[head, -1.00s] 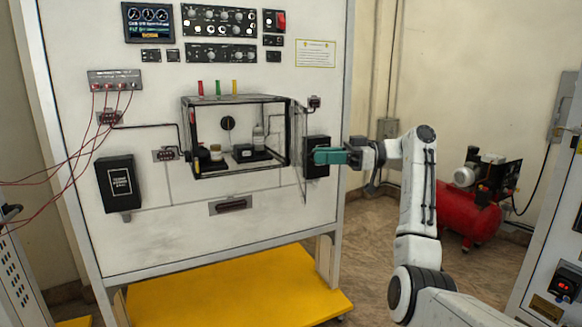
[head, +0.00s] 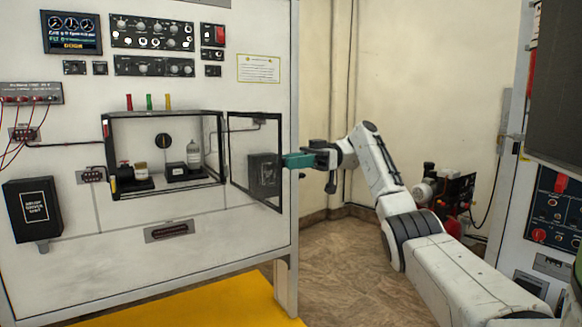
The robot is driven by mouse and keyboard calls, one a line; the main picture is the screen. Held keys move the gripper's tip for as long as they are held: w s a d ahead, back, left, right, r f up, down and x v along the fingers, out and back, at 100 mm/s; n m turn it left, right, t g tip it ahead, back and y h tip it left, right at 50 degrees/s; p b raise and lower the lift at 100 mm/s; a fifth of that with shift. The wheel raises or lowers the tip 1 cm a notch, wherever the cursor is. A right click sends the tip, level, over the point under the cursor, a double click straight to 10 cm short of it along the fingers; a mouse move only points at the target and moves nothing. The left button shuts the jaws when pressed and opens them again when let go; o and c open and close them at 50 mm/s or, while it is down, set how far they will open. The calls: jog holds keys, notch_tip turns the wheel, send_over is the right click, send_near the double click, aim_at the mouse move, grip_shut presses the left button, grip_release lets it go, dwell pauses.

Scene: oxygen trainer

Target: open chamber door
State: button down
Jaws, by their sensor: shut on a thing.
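The chamber (head: 110,158) is a black-framed clear box on the front of the white panel. Its door (head: 254,150), a clear pane in a dark frame, is hinged at the chamber's right side and stands swung wide open to the right. My gripper (head: 287,161), with teal fingers, is shut on the door's free right edge. The exact contact is too small to make out.
A black box (head: 33,208) is mounted at lower left of the panel, and another (head: 264,172) shows through the door. A yellow base (head: 190,309) lies below. A compressor (head: 447,190) stands behind my arm. A second cabinet (head: 560,215) is at the right. Floor between is clear.

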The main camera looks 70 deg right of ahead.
jog(key=shift+d+f, duration=0.15)
jog(key=shift+d, duration=0.05)
dwell(0.3)
jog(key=c, duration=0.9)
grip_release()
